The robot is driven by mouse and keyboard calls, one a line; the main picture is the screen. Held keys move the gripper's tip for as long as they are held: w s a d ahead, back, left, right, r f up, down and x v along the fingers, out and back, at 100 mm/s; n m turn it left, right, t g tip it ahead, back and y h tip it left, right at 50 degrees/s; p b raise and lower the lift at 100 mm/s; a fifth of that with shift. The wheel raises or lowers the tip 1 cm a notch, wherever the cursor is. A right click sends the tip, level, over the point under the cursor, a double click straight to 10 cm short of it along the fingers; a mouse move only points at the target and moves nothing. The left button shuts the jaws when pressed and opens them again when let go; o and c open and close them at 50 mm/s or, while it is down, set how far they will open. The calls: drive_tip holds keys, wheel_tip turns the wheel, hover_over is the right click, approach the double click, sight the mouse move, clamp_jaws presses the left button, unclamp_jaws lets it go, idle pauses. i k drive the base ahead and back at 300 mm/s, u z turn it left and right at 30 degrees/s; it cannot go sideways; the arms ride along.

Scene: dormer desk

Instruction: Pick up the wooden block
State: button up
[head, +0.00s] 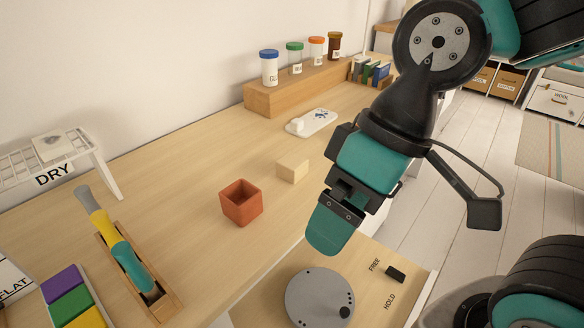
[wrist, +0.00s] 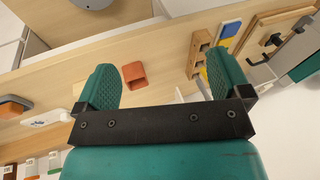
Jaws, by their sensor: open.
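The wooden block (head: 292,170) is a small pale block lying on the desk, just right of and behind an orange-red open box. My gripper (head: 332,228) is to the right of and nearer than the block in the head view, apart from it and pointing down. In the wrist view my gripper (wrist: 164,72) shows two teal fingers spread wide with nothing held between them. A small pale patch beside the gripper's black bar in that view may be the block, mostly hidden.
The orange-red box (head: 241,203) stands near the block and shows in the wrist view (wrist: 134,75). A white tray (head: 312,122) and a wooden riser (head: 299,86) with jars are behind. A wooden holder (head: 163,297) with a tool is left. A grey disc (head: 318,298) is in front.

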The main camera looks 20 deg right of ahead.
sight(292, 167)
drive_tip(key=k, duration=0.65)
drive_tip(key=z, duration=0.45)
drive_tip(key=i, duration=1.15)
drive_tip(key=u, duration=0.7)
